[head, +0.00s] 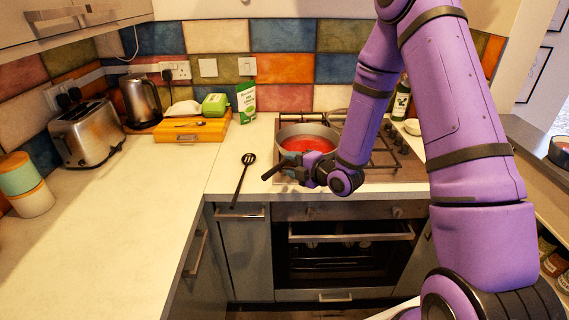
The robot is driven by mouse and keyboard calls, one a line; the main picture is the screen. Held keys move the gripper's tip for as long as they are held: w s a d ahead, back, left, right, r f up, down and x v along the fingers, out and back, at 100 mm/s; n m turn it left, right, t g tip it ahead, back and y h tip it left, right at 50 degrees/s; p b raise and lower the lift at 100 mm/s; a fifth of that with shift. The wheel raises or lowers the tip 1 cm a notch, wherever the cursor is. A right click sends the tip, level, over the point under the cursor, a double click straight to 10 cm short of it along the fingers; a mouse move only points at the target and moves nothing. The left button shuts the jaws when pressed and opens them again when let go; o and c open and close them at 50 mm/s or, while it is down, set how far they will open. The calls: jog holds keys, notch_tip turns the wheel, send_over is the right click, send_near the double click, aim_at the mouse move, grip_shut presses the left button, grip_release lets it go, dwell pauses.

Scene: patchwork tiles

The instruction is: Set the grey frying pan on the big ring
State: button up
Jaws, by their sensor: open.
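A grey pan (281,132) with a red inside or red contents sits upright on the left part of the hob (372,177). A dark handle-like bar (271,173) sticks out at its front left, close to my gripper. My gripper (287,168) is open at the pan's near side, over the hob's front left edge; I cannot tell whether it touches the pan or handle. Another greyish round item (337,115) lies at the back of the hob, partly hidden by my arm. The rings under the pan and behind my arm are hidden, so the big ring cannot be made out.
A black slotted spatula (243,178) lies on the counter left of the hob. A green and white packet (246,102), wooden box (191,131), kettle (140,101) and toaster (87,133) stand further left. A bottle (401,101) stands behind the hob. The left counter is mostly clear.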

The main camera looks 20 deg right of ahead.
jog(key=v, duration=0.8)
jog(key=s+d+r+m+g+h, duration=0.2)
jog(key=s+r+m+h, duration=0.15)
jog(key=r+m, duration=0.4)
jog(key=s+d+r+m+g+h, duration=0.2)
jog(key=r+m+h, duration=0.3)
jog(key=r, duration=0.5)
jog(key=s+a+r+m+g, duration=0.1)
jog(key=s+r+m, duration=0.3)
jog(key=s, duration=0.7)
jog(key=s+a+r+m+g, duration=0.2)
jog(key=s+r+m, duration=0.3)
jog(key=s, duration=0.5)
jog(key=shift+s+r+m+g+y, duration=0.25)
jog(key=shift+s+m+g+y, duration=0.2)
jog(key=shift+m+g, duration=0.25)
